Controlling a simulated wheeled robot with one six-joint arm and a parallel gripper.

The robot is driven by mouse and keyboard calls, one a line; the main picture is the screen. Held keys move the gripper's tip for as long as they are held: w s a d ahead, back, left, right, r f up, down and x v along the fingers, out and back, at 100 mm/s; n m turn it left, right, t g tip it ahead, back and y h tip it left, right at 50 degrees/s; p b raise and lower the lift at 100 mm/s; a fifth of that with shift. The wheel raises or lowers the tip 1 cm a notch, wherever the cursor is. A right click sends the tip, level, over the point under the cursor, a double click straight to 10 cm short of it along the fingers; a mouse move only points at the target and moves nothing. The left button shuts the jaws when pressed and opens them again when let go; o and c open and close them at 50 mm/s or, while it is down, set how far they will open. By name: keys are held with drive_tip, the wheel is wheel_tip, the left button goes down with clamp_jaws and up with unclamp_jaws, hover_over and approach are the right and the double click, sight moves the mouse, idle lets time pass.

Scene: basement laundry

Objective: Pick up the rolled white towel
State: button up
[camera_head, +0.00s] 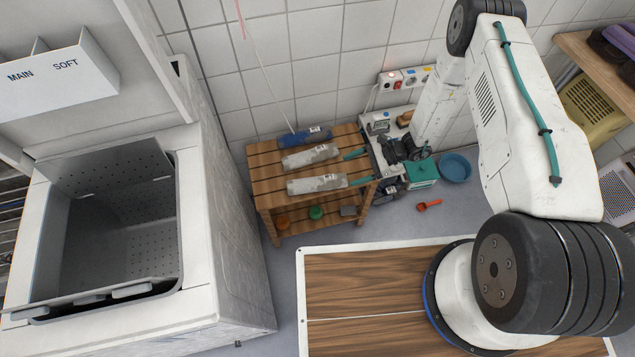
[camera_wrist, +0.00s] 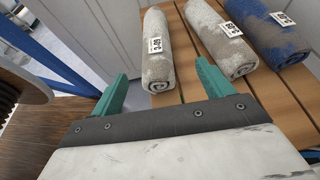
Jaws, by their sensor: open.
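Three rolled towels lie side by side on a slatted wooden bench. The front one (camera_head: 312,186) is pale whitish grey with a white tag; it is the left roll (camera_wrist: 157,58) in the wrist view. The middle one (camera_head: 306,157) is pale beige-grey, also in the wrist view (camera_wrist: 212,35). I cannot tell for sure which of these two is the white towel. The back one (camera_head: 300,139) is blue. My gripper (camera_head: 349,170) is open and empty at the rolls' right end. In the wrist view its teal fingertips (camera_wrist: 162,74) flank the near end of the front roll, apparently without contact.
The bench (camera_head: 263,176) has a lower shelf with small items. A white top-loading washer (camera_head: 205,240) with its lid open stands left of it. A power strip (camera_head: 405,79), a teal box (camera_head: 421,172) and a blue basin (camera_head: 455,168) are to the right. The tiled wall is behind.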

sight(332, 181)
drive_tip(key=shift+s+a+f+m, duration=0.15)
drive_tip(key=shift+s+f, duration=0.1)
drive_tip(key=shift+f, duration=0.35)
drive_tip(key=shift+s+a+f+m, duration=0.15)
drive_tip(key=shift+s+f, duration=0.1)
drive_tip(key=shift+f, duration=0.35)
drive_tip(key=x, duration=0.7)
drive_tip(key=shift+w+a, duration=0.2)
drive_tip(key=shift+a, duration=0.05)
drive_tip(key=c, duration=1.1)
